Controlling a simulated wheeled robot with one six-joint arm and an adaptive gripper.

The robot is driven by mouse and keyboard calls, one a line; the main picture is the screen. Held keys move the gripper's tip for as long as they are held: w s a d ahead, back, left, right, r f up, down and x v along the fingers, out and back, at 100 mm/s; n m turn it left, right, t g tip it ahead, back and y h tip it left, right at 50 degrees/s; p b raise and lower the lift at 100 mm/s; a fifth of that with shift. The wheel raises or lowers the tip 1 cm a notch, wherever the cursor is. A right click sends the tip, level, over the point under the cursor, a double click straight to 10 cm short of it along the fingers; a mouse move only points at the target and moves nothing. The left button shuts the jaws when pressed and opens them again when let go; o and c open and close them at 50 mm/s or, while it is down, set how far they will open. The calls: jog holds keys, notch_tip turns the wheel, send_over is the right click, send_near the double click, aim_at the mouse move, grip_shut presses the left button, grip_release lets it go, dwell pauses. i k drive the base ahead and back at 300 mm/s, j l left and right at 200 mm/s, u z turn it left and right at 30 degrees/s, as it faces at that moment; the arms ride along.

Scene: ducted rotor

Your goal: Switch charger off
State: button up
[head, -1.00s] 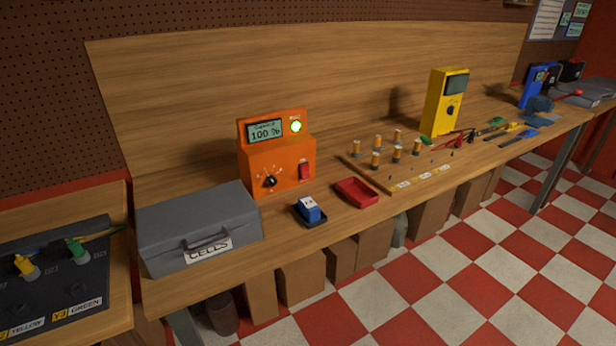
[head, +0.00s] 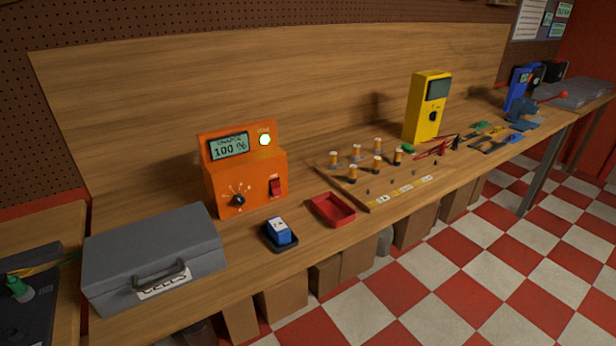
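The orange charger (head: 245,172) stands on the wooden bench, left of the middle in the head view. Its display (head: 229,146) reads 100 %, and a round green-white lamp (head: 265,140) glows beside it. A black dial (head: 239,200) sits low on its front. A red rocker switch (head: 275,187) sits at the lower right of the front; I cannot tell its position for sure. A blue and white cell (head: 279,231) sits in a black cradle (head: 286,248) in front of the charger. My gripper is not in view.
A closed grey box (head: 150,248) stands left of the charger. A red tray (head: 333,211) lies right of the cradle. A board (head: 367,206) with several orange cylinders and a yellow meter (head: 424,110) stand farther right. The checkered floor (head: 400,290) in front is clear.

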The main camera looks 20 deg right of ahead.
aim_at(276, 191)
jog(key=i+l+z, duration=0.8)
jog(key=k+l, duration=0.05)
jog(key=k, duration=0.05)
